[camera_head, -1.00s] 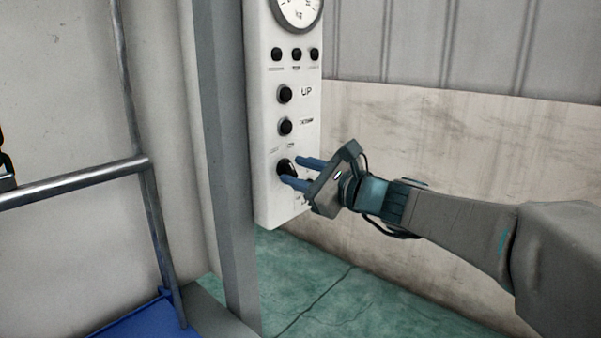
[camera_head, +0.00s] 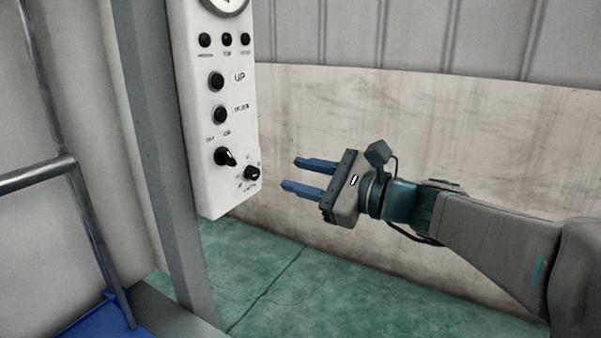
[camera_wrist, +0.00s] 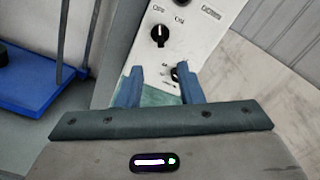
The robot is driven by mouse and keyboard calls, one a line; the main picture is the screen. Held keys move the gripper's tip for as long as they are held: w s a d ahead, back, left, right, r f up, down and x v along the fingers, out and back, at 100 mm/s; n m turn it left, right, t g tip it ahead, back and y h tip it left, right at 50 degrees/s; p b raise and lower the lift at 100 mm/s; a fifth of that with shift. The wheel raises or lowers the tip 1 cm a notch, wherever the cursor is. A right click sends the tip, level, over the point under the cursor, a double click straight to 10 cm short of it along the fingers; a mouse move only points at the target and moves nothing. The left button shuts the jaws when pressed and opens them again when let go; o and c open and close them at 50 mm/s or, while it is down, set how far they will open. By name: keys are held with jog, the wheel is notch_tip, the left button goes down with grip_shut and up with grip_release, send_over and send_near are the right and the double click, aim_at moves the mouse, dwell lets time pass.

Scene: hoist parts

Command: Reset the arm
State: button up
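My gripper (camera_head: 307,176) is to the right of the white control panel (camera_head: 233,195), apart from it in the head view. Its two blue fingers are spread with nothing between them. The panel carries a black UP button (camera_head: 217,81), a second black button (camera_head: 220,114) below it, a larger black knob (camera_head: 226,156) and a smaller knob (camera_head: 252,173) near the bottom. In the wrist view the larger knob (camera_wrist: 160,35) shows above the fingers, and the smaller knob, partly hidden, shows by the right finger.
A grey post (camera_head: 160,150) stands beside the panel. A metal rail (camera_head: 38,176) and a blue platform (camera_head: 105,320) are at the left. A stained wall (camera_head: 450,130) is behind my arm. The green floor (camera_head: 290,290) below looks clear.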

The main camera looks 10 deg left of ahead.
jog(key=s+d+f+n+g+h+p, duration=0.5)
jog(key=s+n+h+p, duration=0.3)
jog(key=p, duration=0.3)
jog(key=s+d+n+h+p, duration=0.3)
jog(key=d+n+h+p, duration=0.1)
jog(key=d, duration=0.4)
jog(key=s+d+n+t+h+p, duration=0.1)
jog(key=s+d+n+h+p, duration=0.3)
jog(key=d, duration=0.4)
jog(key=shift+d+r+h+p, duration=0.25)
jog(key=shift+r+p, duration=0.2)
jog(key=shift+p, duration=0.4)
